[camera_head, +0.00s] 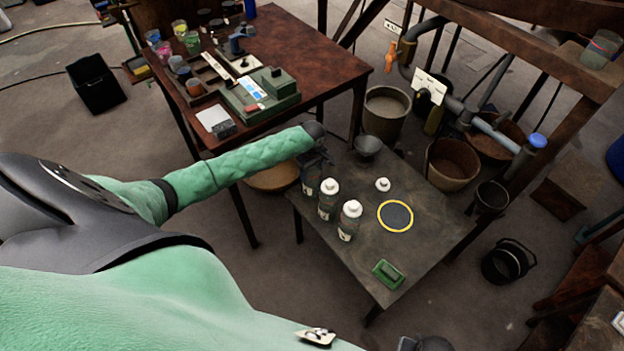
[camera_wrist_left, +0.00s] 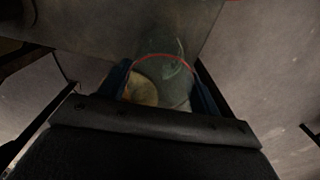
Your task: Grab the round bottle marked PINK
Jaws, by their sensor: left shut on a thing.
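My left gripper (camera_head: 316,160) is over the back-left edge of the low dark table (camera_head: 420,240). It is shut on a clear bottle (camera_head: 309,182), partly hidden under the gripper. In the left wrist view the clear bottle (camera_wrist_left: 172,68), with a red line across it, sits between the two dark blue fingers. I cannot tell whether it touches the table. Two white-capped bottles stand just right of it, a middle bottle (camera_head: 327,203) and a front bottle (camera_head: 349,224). I cannot read any label. A dark part, likely my right gripper (camera_head: 425,344), shows at the bottom edge; its fingers are hidden.
The low table also bears a small white-capped container (camera_head: 383,184), a yellow-ringed dark disc (camera_head: 395,216), a grey bowl (camera_head: 368,145) and a green tray (camera_head: 388,274). A taller brown table (camera_head: 310,45) stands behind. Buckets and pipes lie to the right.

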